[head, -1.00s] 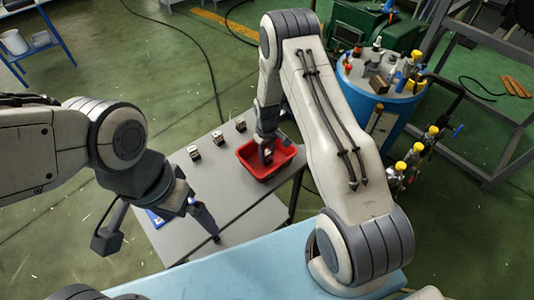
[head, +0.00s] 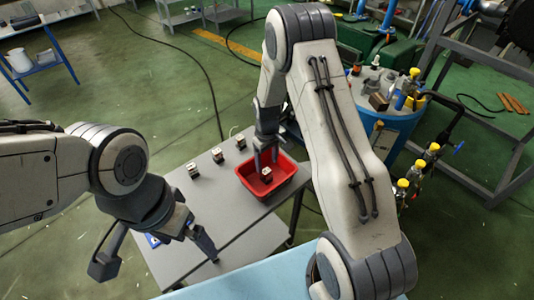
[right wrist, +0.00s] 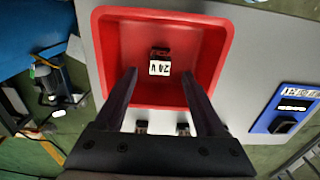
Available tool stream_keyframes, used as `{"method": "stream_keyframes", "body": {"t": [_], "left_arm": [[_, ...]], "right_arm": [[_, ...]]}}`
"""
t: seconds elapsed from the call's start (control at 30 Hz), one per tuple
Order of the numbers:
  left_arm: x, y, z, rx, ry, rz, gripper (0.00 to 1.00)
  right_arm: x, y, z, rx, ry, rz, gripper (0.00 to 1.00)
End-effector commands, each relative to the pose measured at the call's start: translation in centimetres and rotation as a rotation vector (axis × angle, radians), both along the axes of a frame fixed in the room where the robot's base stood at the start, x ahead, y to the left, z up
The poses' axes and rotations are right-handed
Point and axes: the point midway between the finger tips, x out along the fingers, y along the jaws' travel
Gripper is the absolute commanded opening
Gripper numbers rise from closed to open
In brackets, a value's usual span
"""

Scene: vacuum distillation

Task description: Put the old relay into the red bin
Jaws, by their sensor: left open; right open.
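A relay (head: 266,174) with a pale labelled face lies inside the red bin (head: 246,180) on the grey table. In the right wrist view the relay (right wrist: 160,62) rests on the bin floor, its label reading "24V", and the red bin (right wrist: 215,28) surrounds it. My right gripper (head: 265,163) is above the bin, open and empty; its two fingers (right wrist: 158,80) stand apart with the relay beyond them, not touching it. My left gripper (head: 160,250) is open, off to the left near the table's front left part, away from the bin.
Three other relays stand in a row on the table left of the bin: one left (head: 193,170), one middle (head: 217,156), one right (head: 240,142). A blue-framed device (right wrist: 291,108) lies on the table. A blue drum (head: 376,125) with bottles stands at the right.

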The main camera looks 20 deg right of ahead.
Motion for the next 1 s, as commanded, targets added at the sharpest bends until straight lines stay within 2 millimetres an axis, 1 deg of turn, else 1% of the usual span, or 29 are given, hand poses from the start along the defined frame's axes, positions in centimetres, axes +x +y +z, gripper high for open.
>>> {"method": "stream_keyframes", "body": {"t": [0.03,0.1,0.2,0.37,0.47,0.57,0.6,0.67,0.7,0.77,0.8,0.87,0.9,1.0], "left_arm": [[0.0,0.0,-0.6,0.0,0.0,0.0,1.0],[0.0,0.0,-0.9,0.0,0.0,0.0,1.0],[0.0,0.0,-1.2,0.0,0.0,-0.001,1.0],[0.0,0.0,-1.4,0.0,0.0,-0.001,1.0],[0.0,0.0,-1.4,0.0,0.0,-0.001,1.0],[0.0,0.0,-1.3,0.0,0.0,-0.001,1.0],[0.0,0.0,-1.3,0.0,0.0,-0.001,1.0],[0.0,0.0,-1.3,0.0,0.0,-0.001,1.0],[0.0,0.0,-1.3,0.0,0.0,-0.001,1.0],[0.0,0.0,-1.4,0.0,0.0,-0.001,1.0],[0.0,0.0,-1.4,0.0,0.0,-0.001,1.0],[0.0,0.0,-1.4,0.0,0.0,-0.001,1.0],[0.0,0.0,-1.4,0.0,0.0,-0.001,1.0],[0.0,0.0,-1.4,0.0,0.0,-0.001,1.0]], "right_arm": [[0.1,0.0,1.0,0.0,-0.005,0.0,0.72],[0.1,0.0,2.4,0.0,-0.005,0.0,0.72],[0.0,0.0,4.0,0.0,-0.003,0.0,0.72],[0.0,0.1,5.7,0.0,-0.001,0.001,0.72],[-0.6,1.5,7.3,0.002,-0.003,0.016,0.72],[-2.5,5.0,10.3,0.009,-0.014,0.05,0.72],[-3.9,6.8,11.9,0.014,-0.017,0.069,0.72],[-6.6,9.6,14.3,0.021,-0.023,0.1,0.72],[-8.8,11.3,15.8,0.028,-0.024,0.123,0.72],[-12.2,13.5,17.7,0.038,-0.027,0.153,0.72],[-14.6,14.5,18.8,0.045,-0.026,0.173,0.72],[-18.0,15.6,20.0,0.055,-0.027,0.202,0.72],[-20.2,16.0,20.6,0.062,-0.024,0.219,0.72],[-24.6,16.4,21.4,0.075,-0.02,0.255,0.72]]}}
